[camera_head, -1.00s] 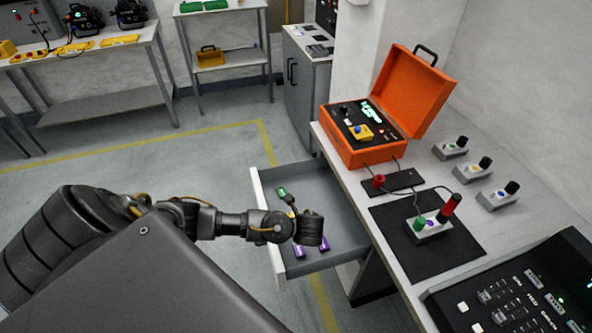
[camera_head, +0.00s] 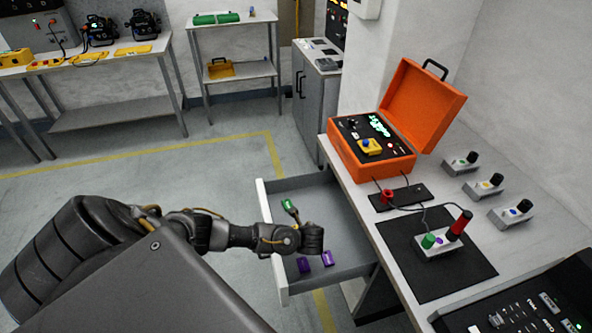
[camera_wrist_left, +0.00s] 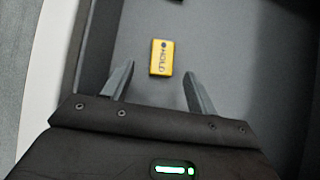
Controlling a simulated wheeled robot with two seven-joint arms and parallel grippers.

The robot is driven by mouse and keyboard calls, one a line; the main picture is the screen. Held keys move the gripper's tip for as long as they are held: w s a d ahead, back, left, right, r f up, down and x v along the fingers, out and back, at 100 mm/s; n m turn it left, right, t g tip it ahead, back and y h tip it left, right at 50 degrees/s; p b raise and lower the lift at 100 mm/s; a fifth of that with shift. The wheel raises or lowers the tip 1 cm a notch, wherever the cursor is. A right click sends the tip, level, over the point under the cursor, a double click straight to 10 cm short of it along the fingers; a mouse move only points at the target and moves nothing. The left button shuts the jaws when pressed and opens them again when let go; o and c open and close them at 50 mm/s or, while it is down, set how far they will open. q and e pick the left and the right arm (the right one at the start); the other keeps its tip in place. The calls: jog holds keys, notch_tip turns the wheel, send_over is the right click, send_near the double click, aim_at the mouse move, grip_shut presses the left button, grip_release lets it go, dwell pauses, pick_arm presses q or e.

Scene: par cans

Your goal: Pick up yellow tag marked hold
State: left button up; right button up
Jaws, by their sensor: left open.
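The yellow tag marked HOLD (camera_wrist_left: 162,58) lies on the grey floor of the open drawer (camera_head: 270,240). In the left wrist view it is just ahead of and between the fingertips, with no finger seen touching it. My left gripper (camera_head: 312,240) is over the drawer, pointing down, and hides the tag in the head view. In the left wrist view my left gripper (camera_wrist_left: 159,71) is open and empty. My right gripper is in neither view.
A green tag (camera_head: 290,206) and two purple tags (camera_head: 304,265) (camera_head: 327,258) also lie in the drawer. The drawer's pale front is close on the left. The bench at right holds an orange case (camera_head: 425,105), a black mat (camera_head: 460,275) and small switch boxes.

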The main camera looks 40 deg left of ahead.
pick_arm(q)
jog(key=shift+x, duration=1.85)
jog(key=shift+w, duration=0.15)
jog(key=c, duration=1.1)
